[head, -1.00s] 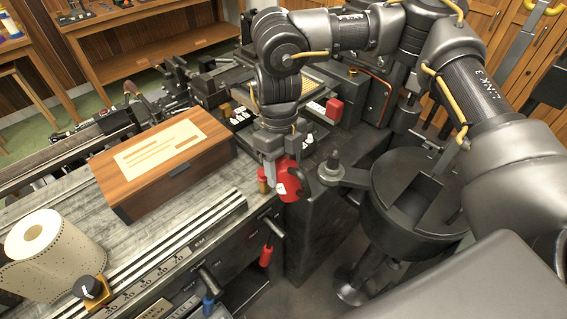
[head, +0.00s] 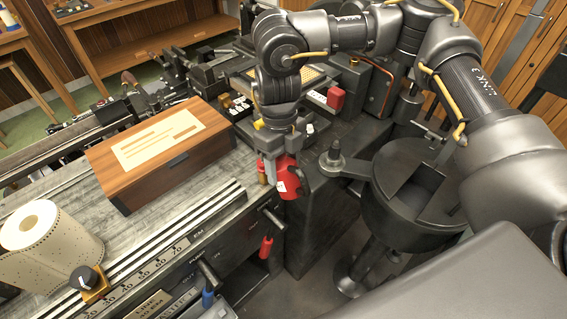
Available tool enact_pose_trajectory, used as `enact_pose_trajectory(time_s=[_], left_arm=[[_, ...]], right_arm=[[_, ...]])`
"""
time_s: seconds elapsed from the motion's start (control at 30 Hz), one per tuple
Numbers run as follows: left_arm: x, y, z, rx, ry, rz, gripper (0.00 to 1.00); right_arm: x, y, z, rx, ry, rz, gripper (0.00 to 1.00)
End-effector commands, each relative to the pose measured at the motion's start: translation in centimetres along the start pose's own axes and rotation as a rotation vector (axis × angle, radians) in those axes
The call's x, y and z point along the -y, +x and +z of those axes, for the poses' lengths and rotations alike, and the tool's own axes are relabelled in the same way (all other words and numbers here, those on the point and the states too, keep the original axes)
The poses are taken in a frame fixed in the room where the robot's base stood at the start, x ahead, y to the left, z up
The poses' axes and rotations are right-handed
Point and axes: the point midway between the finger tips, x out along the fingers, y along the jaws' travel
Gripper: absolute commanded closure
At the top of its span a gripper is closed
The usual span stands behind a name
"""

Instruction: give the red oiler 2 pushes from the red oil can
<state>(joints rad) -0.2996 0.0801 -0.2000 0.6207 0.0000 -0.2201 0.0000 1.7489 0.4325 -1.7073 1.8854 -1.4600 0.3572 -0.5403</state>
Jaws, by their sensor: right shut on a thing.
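My right gripper (head: 271,150) points down and is shut on the red oil can (head: 288,181), which has a small white label. The gripper and can are at the near edge of the machine, right of the wooden box. A small red and brass piece (head: 262,172) stands close to the left of the can; it may be the red oiler, but I cannot tell for sure. Whether the can touches it is unclear. The can's spout cannot be made out. My left gripper is not in view.
A wooden box (head: 190,160) with a paper label lies on the bench, left of the gripper. A punched paper roll (head: 50,250) stands at lower left. A red block (head: 335,98) sits on the machine behind. A red-handled lever (head: 266,247) sticks out below the can.

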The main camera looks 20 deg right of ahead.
Motion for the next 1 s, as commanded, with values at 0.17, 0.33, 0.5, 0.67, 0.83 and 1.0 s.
enact_pose_trajectory(time_s=[0.17,0.33,0.5,0.67,0.83,1.0], left_arm=[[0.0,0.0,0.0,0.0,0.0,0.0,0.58],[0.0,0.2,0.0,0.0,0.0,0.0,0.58],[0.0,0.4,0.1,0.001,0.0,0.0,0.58],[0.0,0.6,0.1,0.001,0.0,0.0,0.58],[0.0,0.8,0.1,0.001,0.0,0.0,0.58],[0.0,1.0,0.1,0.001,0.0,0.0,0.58]], right_arm=[[0.0,0.0,0.0,0.001,0.0,0.0,0.72],[0.0,0.2,0.1,0.001,0.0,0.0,0.72],[0.1,0.6,0.1,0.001,0.0,0.0,0.72],[0.1,0.9,0.2,0.001,0.0,0.0,0.72],[0.1,1.2,0.3,0.001,0.0,0.0,0.72],[0.2,1.5,0.3,0.001,0.0,0.0,0.72]])
